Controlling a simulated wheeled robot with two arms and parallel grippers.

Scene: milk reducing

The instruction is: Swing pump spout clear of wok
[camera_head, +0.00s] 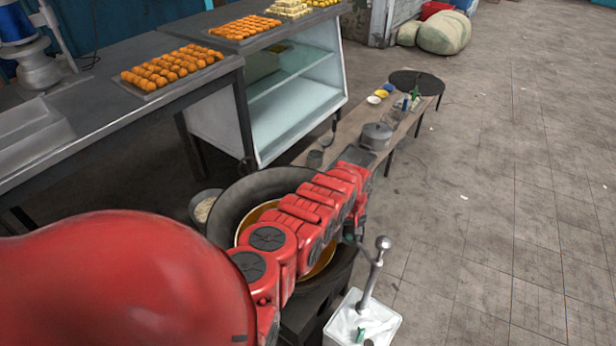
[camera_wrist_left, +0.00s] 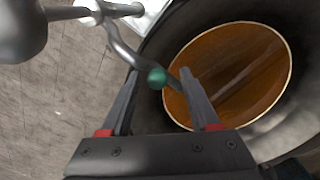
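The pump (camera_head: 371,280) has a metal post with a round knob and stands on a white box-like base at the wok's right side. In the left wrist view, its curved metal spout (camera_wrist_left: 122,47) ends in a green tip (camera_wrist_left: 157,77) at the edge of the wok (camera_wrist_left: 285,140), which holds brown-orange liquid. The wok (camera_head: 228,205) also shows in the head view, partly covered by my red left arm. My left gripper (camera_wrist_left: 158,74) is open, its fingers on either side of the spout's tip; contact cannot be told. My right gripper is not in view.
A low bench (camera_head: 400,128) with a lidded pot (camera_head: 376,136) and small bowls stands beyond the wok. A glass display case (camera_head: 293,100) and a counter (camera_head: 100,125) with trays of orange sweets lie to the left.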

